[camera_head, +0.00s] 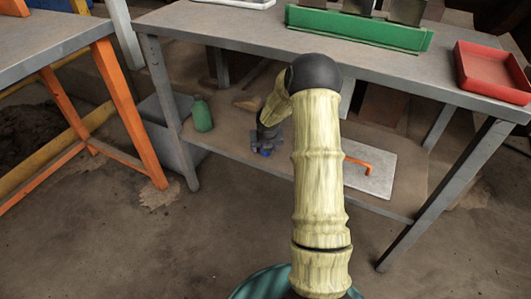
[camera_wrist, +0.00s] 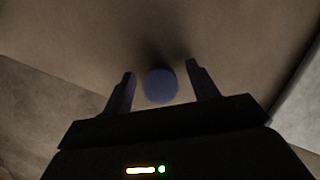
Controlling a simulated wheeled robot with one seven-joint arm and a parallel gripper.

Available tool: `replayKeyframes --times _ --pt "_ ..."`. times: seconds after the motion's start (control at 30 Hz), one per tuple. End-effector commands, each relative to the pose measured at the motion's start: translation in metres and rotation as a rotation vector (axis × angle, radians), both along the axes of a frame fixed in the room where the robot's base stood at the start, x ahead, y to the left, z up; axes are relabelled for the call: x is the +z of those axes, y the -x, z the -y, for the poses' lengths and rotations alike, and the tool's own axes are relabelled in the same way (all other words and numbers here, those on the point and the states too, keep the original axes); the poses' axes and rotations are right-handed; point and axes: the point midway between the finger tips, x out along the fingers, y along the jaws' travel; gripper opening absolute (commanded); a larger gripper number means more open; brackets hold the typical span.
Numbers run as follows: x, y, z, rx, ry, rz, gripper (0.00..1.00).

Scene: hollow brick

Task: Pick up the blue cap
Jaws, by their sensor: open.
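The blue cap (camera_wrist: 160,86) is a small round disc in the wrist view. It lies on the brown lower shelf between the two fingers of my gripper (camera_wrist: 160,92), near their tips. My gripper is open, with a finger on each side of the cap. Whether the fingers touch it I cannot tell. In the head view my gripper (camera_head: 264,146) reaches down to the lower shelf (camera_head: 235,148) under the grey table. Blue shows at its tips there, but the cap cannot be told apart from the gripper.
A green bottle (camera_head: 202,114) stands on the shelf left of my gripper. A white board (camera_head: 375,172) with an orange bent bar (camera_head: 358,164) lies to the right. The grey tabletop (camera_head: 225,27) is above, holding a green tray (camera_head: 350,29) and a red tray (camera_head: 493,72).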

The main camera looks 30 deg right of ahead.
Motion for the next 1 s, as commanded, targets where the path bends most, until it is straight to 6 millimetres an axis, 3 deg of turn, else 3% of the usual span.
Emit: replayKeyframes --times 0.47,0.5,0.73,1.0 --pt "0.0011 -0.0001 -0.0001 0.000 0.000 0.001 0.59" --pt "0.0012 -0.0001 -0.0001 0.000 0.000 0.001 0.57" --pt "0.0012 -0.0001 -0.0001 0.000 0.000 0.001 0.13" --pt "0.0018 -0.0002 -0.0001 0.000 0.000 0.001 0.13"
